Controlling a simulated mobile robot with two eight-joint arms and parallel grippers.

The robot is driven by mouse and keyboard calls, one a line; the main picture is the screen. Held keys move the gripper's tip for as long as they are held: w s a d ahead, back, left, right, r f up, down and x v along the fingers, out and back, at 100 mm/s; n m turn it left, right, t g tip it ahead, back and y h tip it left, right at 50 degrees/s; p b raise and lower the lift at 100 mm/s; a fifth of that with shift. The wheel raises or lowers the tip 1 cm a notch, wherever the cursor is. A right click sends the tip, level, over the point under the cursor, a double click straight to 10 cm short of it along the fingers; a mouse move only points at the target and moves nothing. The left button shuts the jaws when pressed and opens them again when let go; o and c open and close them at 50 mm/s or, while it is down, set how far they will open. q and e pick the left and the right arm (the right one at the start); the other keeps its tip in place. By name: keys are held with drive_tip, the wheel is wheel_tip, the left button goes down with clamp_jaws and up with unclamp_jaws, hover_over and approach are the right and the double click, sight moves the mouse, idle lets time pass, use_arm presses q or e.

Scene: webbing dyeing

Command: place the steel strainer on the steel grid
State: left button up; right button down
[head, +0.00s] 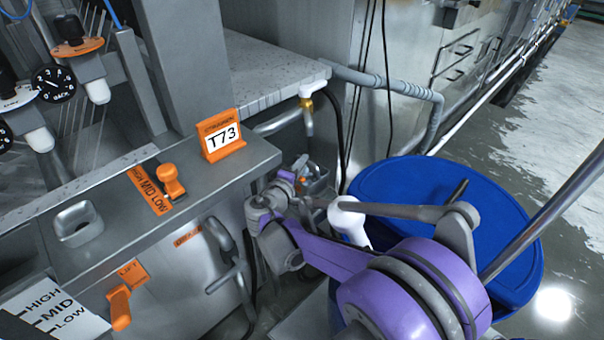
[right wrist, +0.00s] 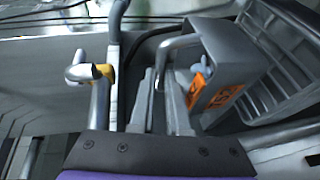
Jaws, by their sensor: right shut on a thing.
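My right gripper (head: 292,182) is low beside the machine's side, at the end of the purple arm. In the right wrist view its two fingers (right wrist: 161,105) are closed around the bent handle of a grey box-like vessel with orange labels, which I take to be the steel strainer (right wrist: 222,58). The strainer hangs tilted to the right of the fingers. It shows small and partly hidden in the head view (head: 318,180). A grey slatted piece (right wrist: 278,62) lies behind it on the right; I cannot tell whether it is the steel grid. My left gripper is not in view.
A blue round-lidded drum (head: 400,180) stands right of the machine, partly behind my arm. Wet floor lies right.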

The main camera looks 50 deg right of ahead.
drive_tip(key=shift+w+d, duration=0.1)
drive_tip(key=shift+d, duration=0.2)
drive_tip(key=shift+f, duration=0.25)
drive_tip(key=shift+f+b, duration=0.55)
drive_tip(key=shift+f, duration=0.9)
drive_tip(key=shift+f, duration=0.2)
drive_tip(key=c, duration=0.9)
unclamp_jaws()
drive_tip(key=shift+r, duration=0.15)
